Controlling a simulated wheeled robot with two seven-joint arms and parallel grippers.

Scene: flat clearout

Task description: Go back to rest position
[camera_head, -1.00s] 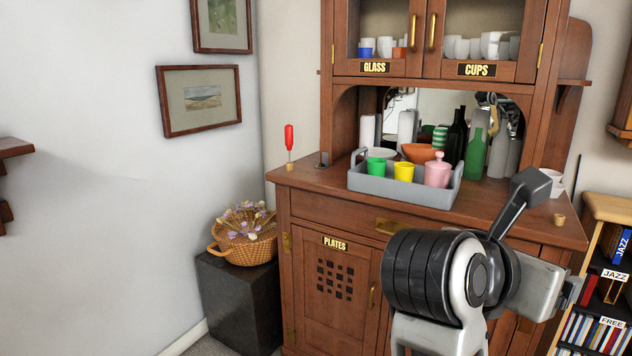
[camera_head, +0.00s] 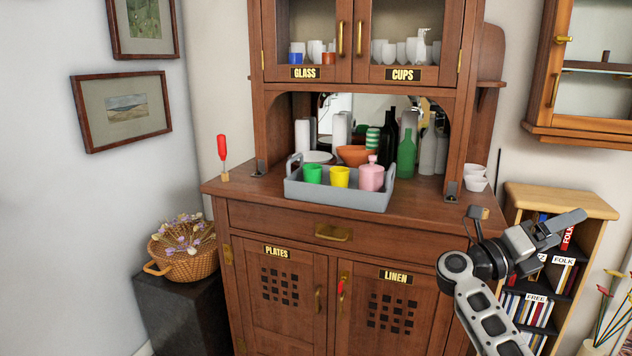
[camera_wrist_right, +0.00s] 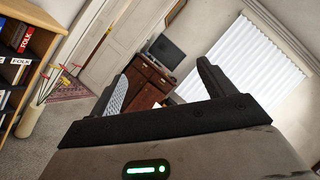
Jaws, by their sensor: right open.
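My right gripper (camera_head: 562,230) is raised at the lower right of the head view, in front of the bookshelf. It points right and away from the wooden cabinet (camera_head: 380,228). In the right wrist view its two fingers (camera_wrist_right: 164,90) stand apart with nothing between them. A grey tray (camera_head: 335,195) stands on the cabinet top with a green cup (camera_head: 312,174), a yellow cup (camera_head: 340,177) and a pink lidded jar (camera_head: 371,177) in it. My left gripper is not in view.
A bookshelf (camera_head: 555,195) stands right of the cabinet. A wicker basket (camera_head: 188,262) sits on a dark stand at left. A red-handled tool (camera_head: 222,148) stands upright on the cabinet top. The right wrist view shows open floor and a vase (camera_wrist_right: 32,118) with stems.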

